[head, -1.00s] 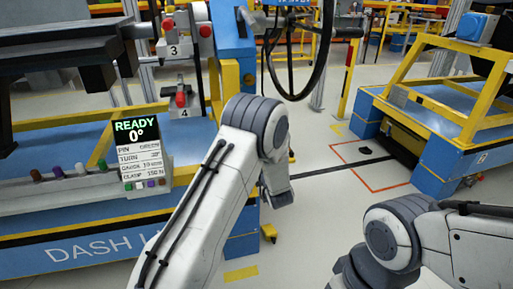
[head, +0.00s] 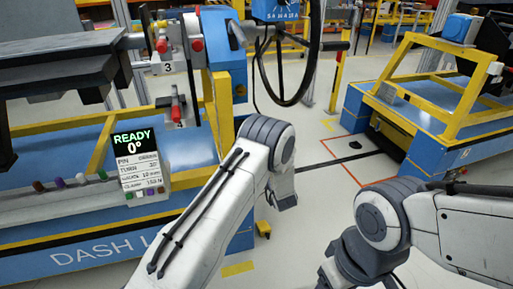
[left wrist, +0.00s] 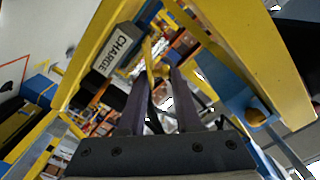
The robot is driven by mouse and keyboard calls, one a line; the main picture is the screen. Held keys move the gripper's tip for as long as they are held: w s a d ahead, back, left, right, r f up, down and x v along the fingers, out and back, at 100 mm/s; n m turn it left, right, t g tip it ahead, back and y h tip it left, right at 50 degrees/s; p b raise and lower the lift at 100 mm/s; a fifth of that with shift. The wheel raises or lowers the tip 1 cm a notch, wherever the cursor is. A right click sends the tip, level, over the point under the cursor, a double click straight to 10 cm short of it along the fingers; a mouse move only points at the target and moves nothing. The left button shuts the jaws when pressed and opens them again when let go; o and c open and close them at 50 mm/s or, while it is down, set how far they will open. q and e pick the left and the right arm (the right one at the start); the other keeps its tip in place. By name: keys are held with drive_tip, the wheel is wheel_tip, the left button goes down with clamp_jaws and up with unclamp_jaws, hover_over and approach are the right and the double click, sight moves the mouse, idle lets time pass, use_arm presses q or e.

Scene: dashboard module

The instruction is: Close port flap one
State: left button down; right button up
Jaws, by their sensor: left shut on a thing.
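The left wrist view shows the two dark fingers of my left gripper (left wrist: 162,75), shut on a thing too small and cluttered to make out. A narrow yellow strip (left wrist: 150,56) shows at the fingertips. A grey block marked CHARGE (left wrist: 117,49) is beside them, to the left. I cannot pick out port flap one for certain or tell its angle. In the head view my left arm crosses the middle and its gripper is hidden. My right arm is at the right, with its gripper out of view.
A display (head: 140,160) reads READY 0° on the blue dashboard stand (head: 90,243). A steering wheel (head: 318,52) hangs at top centre. A yellow-framed blue cart (head: 425,128) stands at the right. Yellow frame bars (left wrist: 265,60) surround my left gripper.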

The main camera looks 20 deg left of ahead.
use_arm(q)
drive_tip(key=m, duration=0.2)
drive_tip(key=d+f+m+p, duration=0.1)
drive_tip(key=shift+w+m, duration=0.35)
drive_tip(key=shift+m, duration=0.05)
drive_tip(key=shift+w+d+f+m+p, duration=0.2)
drive_tip(key=shift+f+m, duration=0.15)
drive_tip(key=shift+m, duration=0.6)
drive_tip(key=shift+w+d+f+m+p, duration=0.1)
drive_tip(key=shift+d+f+m+p, duration=0.15)
drive_tip(key=shift+m, duration=0.7)
drive_tip(key=shift+a+f, duration=0.1)
drive_tip(key=shift+f, duration=0.15)
drive_tip(key=c, duration=0.7)
unclamp_jaws()
drive_tip(key=shift+s, duration=0.1)
